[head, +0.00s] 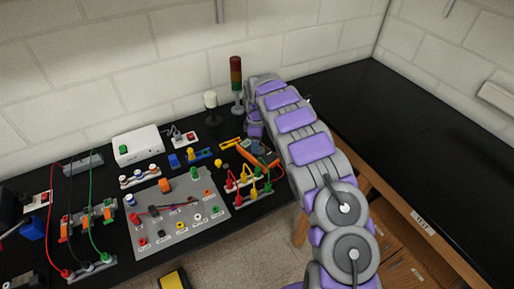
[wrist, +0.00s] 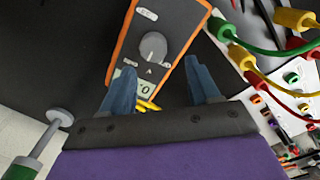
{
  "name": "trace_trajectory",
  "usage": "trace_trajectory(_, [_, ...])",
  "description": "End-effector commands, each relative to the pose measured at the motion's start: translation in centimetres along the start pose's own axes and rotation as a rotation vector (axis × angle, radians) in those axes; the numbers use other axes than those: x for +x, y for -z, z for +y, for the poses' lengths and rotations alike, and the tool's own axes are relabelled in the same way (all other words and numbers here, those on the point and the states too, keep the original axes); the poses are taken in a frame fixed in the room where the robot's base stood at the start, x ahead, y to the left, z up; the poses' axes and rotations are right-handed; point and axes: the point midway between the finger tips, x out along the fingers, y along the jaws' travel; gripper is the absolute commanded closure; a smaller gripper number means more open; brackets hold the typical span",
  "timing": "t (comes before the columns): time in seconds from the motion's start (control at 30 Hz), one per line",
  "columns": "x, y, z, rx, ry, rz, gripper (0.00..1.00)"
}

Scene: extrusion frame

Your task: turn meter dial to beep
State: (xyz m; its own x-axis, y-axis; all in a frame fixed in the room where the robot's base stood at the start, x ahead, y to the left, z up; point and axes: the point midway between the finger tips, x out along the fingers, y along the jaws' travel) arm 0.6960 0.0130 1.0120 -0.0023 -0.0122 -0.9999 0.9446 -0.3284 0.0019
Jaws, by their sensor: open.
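The meter (head: 271,160) is a dark handheld unit with an orange rim, lying on the black bench and partly hidden by my arm in the head view. In the wrist view the meter (wrist: 178,18) shows its round grey dial (wrist: 153,47), with small labels around it. A greenish display, partly hidden, is below the dial in the picture. My gripper (wrist: 160,66) is open, with its blue fingers apart over the meter. The dial lies just beyond the fingertips, between their lines, and nothing is held. I cannot tell the height of the fingers above the meter.
Red, yellow and green plugs with leads (head: 245,182) stand close beside the meter. A grey terminal panel (head: 180,215) is to the left. A signal tower (head: 236,80) stands behind, near my arm. The black bench top at right (head: 420,140) is clear.

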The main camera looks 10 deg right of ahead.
Motion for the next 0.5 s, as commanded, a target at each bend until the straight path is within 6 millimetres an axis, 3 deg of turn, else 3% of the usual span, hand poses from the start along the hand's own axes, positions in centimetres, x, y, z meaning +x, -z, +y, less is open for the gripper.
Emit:
trace_trajectory(0.2, [2.7,-0.9,0.3,0.003,0.003,0.008,0.39])
trace_trajectory(0.5, [3.4,0.1,0.0,0.003,-0.001,0.000,0.39])
